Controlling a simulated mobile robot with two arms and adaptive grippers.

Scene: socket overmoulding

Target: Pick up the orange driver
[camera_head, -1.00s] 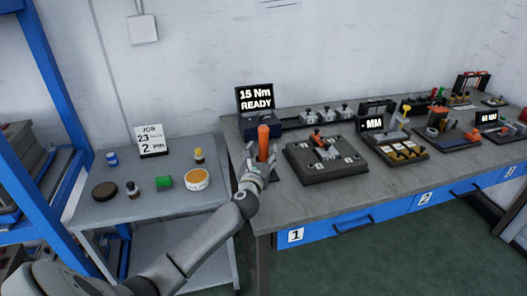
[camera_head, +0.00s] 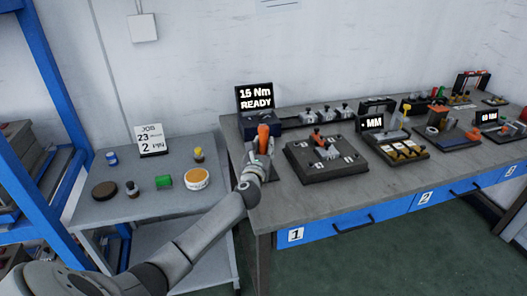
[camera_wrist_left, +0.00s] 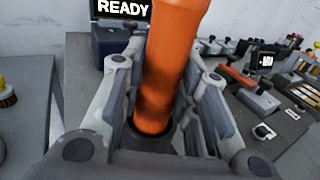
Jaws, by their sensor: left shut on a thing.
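The orange driver (camera_head: 263,133) stands upright at the left end of the workbench, in front of the "15 Nm READY" display. My left gripper (camera_head: 257,158) is shut on it, with the fingers on both sides of the handle. In the left wrist view the driver (camera_wrist_left: 168,65) rises between the two fingers of the left gripper (camera_wrist_left: 160,105). A dark round opening shows around its lower end; whether it still sits in a holder I cannot tell. My right gripper is not in view.
The "15 Nm READY" display (camera_head: 256,98) stands close behind the driver. A black fixture plate (camera_head: 325,172) lies to the right on the workbench (camera_head: 285,205). The grey side table (camera_head: 120,208) at left holds several small items and a job card (camera_head: 150,139).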

